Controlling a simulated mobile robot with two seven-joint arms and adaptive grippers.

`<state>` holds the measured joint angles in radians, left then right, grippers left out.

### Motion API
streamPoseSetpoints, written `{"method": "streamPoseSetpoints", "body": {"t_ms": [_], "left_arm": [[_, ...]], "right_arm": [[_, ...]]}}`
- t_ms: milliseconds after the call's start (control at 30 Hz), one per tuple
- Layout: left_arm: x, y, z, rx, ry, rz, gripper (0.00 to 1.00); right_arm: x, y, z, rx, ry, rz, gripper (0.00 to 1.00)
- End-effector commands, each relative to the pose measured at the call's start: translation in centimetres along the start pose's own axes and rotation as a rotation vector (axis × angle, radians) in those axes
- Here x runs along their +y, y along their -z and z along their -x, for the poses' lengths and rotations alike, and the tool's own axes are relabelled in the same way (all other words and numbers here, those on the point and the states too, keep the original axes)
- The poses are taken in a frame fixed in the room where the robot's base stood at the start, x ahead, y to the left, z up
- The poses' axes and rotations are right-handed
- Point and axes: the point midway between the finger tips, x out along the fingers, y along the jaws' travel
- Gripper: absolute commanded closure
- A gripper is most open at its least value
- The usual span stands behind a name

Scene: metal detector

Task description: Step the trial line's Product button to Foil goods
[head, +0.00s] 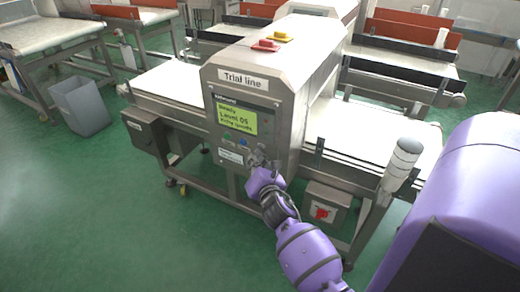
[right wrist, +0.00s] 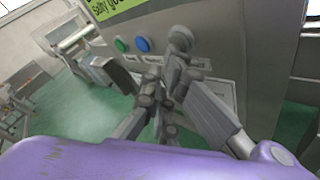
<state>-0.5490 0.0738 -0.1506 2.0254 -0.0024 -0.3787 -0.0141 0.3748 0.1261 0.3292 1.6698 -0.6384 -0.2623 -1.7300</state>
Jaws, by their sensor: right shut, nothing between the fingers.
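The trial line is the metal detector housing labelled "Trial line" (head: 239,79). Its lit yellow-green display (head: 236,117) reads "Ready", "Level 05" and a blurred third line. In the right wrist view, part of that display (right wrist: 112,7) seems to read "Salty go…". Below it are a green button (right wrist: 121,44) and a blue button (right wrist: 142,44). My right gripper (head: 259,158) is shut and empty at the lower right of the panel, right of those buttons. Its fingers hide part of the panel; I cannot tell whether they touch it. No Product label is readable. My left gripper is not in view.
A post with a pale cylindrical top (head: 402,157) and a box with a red button (head: 322,212) stand right. A grey bin (head: 80,106) stands left on open green floor.

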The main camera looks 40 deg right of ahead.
Motion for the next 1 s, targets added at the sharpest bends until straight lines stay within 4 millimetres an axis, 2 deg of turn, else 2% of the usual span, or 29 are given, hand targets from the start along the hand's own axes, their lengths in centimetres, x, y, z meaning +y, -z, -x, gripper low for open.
{"method": "streamPoseSetpoints", "body": {"t_ms": [733,1000], "left_arm": [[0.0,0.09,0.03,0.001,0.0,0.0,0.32],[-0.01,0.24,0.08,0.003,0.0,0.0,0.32]], "right_arm": [[-0.25,-0.34,-0.42,-0.001,-0.001,0.0,1.0],[0.15,0.15,0.25,0.0,0.0,0.001,1.0]]}}
